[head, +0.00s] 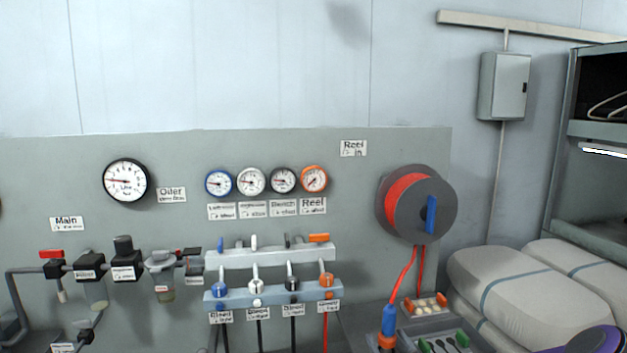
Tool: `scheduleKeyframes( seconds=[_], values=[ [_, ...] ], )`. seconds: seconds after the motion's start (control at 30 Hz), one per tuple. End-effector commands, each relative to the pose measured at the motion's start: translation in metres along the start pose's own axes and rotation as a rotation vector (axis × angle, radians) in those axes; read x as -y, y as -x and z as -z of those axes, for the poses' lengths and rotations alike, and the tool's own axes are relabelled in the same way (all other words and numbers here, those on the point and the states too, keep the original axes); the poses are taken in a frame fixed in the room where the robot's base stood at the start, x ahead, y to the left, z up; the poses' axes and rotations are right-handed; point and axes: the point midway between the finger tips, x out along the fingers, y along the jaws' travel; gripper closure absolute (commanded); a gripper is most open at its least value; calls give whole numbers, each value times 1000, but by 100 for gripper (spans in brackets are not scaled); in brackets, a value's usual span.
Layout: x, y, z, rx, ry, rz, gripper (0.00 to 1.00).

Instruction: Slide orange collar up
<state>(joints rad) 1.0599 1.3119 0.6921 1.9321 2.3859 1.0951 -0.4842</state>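An orange fitting (326,281) sits at the right end of the lower manifold bar (243,297), beside blue, white and black ones. A red hose (325,328) hangs below it. A second orange ring (387,341) shows at the bottom edge, under a blue sleeve (389,319) on the reel's hose. I cannot tell which of the two is the collar.
A hose reel (418,204) with a blue handle hangs right of the manifold. Gauges (314,179) line the panel above. A small tray (425,306) of orange and pale pieces lies below the reel. White wrapped bundles (505,290) fill the right.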

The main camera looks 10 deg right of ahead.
Motion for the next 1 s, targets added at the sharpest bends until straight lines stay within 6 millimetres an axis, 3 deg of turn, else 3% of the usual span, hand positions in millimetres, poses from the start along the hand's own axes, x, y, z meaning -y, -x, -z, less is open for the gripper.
scheduleKeyframes(
  seconds=[0.53, 1.0],
  values=[
    [0, 2, 0, -1, 0, 0, 0],
    [0, 38, -1, -2, -1, 1, 0]
  ],
)
